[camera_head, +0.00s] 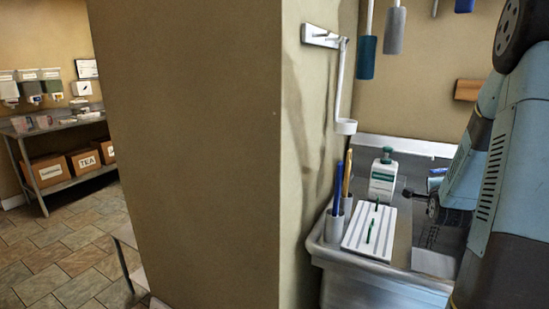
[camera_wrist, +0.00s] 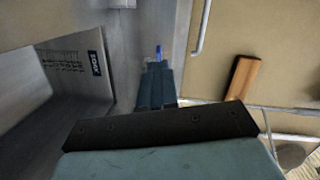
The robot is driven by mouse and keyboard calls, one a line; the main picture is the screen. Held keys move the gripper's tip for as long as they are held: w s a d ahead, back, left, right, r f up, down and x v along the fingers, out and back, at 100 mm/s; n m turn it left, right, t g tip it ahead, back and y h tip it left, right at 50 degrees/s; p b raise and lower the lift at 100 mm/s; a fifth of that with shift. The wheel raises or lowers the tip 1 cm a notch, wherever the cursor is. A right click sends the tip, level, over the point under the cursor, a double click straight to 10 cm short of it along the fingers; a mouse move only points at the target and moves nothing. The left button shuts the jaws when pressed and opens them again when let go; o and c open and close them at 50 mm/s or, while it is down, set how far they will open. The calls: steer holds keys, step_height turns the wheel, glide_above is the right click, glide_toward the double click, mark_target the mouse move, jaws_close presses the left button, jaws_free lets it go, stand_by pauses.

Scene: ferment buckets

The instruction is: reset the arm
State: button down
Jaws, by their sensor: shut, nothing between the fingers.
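My arm (camera_head: 495,150), blue-grey with dark joints, fills the right side of the head view, partly in front of the steel sink counter. My gripper (camera_wrist: 157,68) shows in the wrist view with its two fingers together and nothing held between them. A small blue thing (camera_wrist: 158,52) shows just beyond the fingertips; I cannot tell what it is. In the head view I cannot make out the fingers clearly.
The steel counter (camera_head: 372,273) holds a white ribbed tray (camera_head: 362,240), a pump bottle (camera_head: 383,178) and a cup of pens (camera_head: 335,225). A wall corner (camera_head: 195,150) stands left of it. Utensils (camera_head: 394,30) hang above. A wooden block (camera_wrist: 241,78) is on the wall.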

steer(key=s+a+r+n+g+y, duration=0.25)
steer(key=s+a+r+n, duration=0.25)
steer(key=a, duration=0.4)
steer(key=s+a+r+n+g+y, duration=0.1)
steer(key=s+a+r+n+g, duration=0.35)
steer(key=a, duration=0.45)
steer(key=s+a+r+n+g+y, duration=0.1)
steer(key=s+a+n, duration=0.4)
steer(key=s, duration=0.6)
steer(key=s+a+r+n+g+y, duration=0.1)
steer(key=s+a+n, duration=0.4)
steer(key=s, duration=0.6)
steer(key=shift+a+r+g+y, duration=0.25)
steer(key=shift+a+g+y, duration=0.1)
steer(key=shift+g, duration=0.05)
steer(key=shift+s+n, duration=0.1)
steer(key=shift+n, duration=0.15)
